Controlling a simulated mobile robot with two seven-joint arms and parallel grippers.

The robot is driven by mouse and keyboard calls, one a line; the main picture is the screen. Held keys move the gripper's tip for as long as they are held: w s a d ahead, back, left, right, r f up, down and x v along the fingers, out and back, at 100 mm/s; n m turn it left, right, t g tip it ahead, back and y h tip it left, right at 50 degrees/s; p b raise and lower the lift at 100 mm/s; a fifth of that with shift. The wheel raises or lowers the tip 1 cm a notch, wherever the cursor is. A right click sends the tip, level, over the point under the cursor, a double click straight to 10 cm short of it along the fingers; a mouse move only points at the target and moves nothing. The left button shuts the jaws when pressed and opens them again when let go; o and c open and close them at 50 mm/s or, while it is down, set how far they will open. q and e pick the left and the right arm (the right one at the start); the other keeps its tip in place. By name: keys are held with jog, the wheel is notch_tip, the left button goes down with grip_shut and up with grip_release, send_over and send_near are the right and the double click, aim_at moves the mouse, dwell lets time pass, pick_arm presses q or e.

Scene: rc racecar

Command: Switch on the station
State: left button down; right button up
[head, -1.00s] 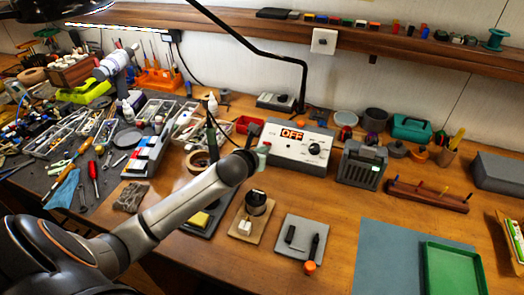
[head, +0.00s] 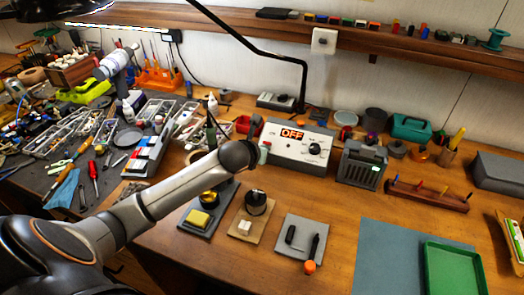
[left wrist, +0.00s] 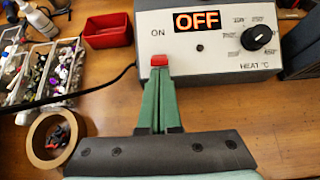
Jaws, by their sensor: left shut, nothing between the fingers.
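The grey station (head: 297,158) stands on the bench with its lit display (head: 292,134) reading OFF. It also shows in the left wrist view (left wrist: 215,60), with a temperature dial (left wrist: 257,37) at right. A red switch (left wrist: 159,60) sits at its left front, below the word ON. My left gripper (left wrist: 158,72) is shut and empty, its green fingertips right at the switch's near edge; I cannot tell whether they touch. My right gripper is not in view.
A roll of tape (left wrist: 52,138) and a red bin (left wrist: 105,30) lie left of the station. A black cable runs from the station to the left. A soldering stand with a yellow sponge (head: 198,218) and a grey pad with tools (head: 300,240) are in front.

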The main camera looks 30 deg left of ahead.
pick_arm(q)
jog(key=shift+w+a+r+g, duration=0.1)
jog(key=shift+w+r+g, duration=0.15)
jog(key=shift+r+g, duration=0.4)
jog(key=shift+w+r+g+h, duration=0.15)
jog(key=shift+w+g+h, duration=0.2)
jog(key=shift+g, duration=0.5)
jog(key=shift+w+a+r, duration=0.1)
jog(key=shift+w+r, duration=0.25)
jog(key=shift+r, duration=0.05)
jog(key=shift+r, duration=0.8)
notch_tip(320, 180, up, 10)
jog(key=s, duration=0.2)
jog(key=shift+d, duration=0.25)
